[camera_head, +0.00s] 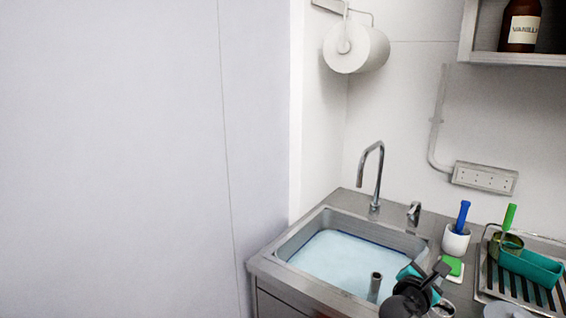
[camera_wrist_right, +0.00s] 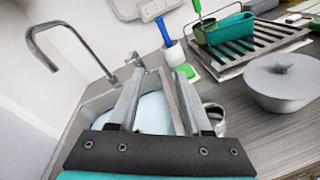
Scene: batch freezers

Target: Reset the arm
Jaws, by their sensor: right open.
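My right gripper (camera_head: 438,274) is at the lower right of the head view, above the front right corner of the sink. In the right wrist view its two grey fingers (camera_wrist_right: 153,72) stand apart with nothing held between them. Part of the sink basin and a metal container (camera_wrist_right: 212,112) show behind and beside the fingers. My left gripper is not in view.
A water-filled sink (camera_head: 318,222) with a tall faucet (camera_head: 373,175) stands in the steel counter. A blue-handled brush (camera_head: 463,213) in a white holder, a green sponge (camera_head: 453,266), a teal tray (camera_head: 535,266) on a drying rack and a lidded grey pot (camera_wrist_right: 285,82) are to the right.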

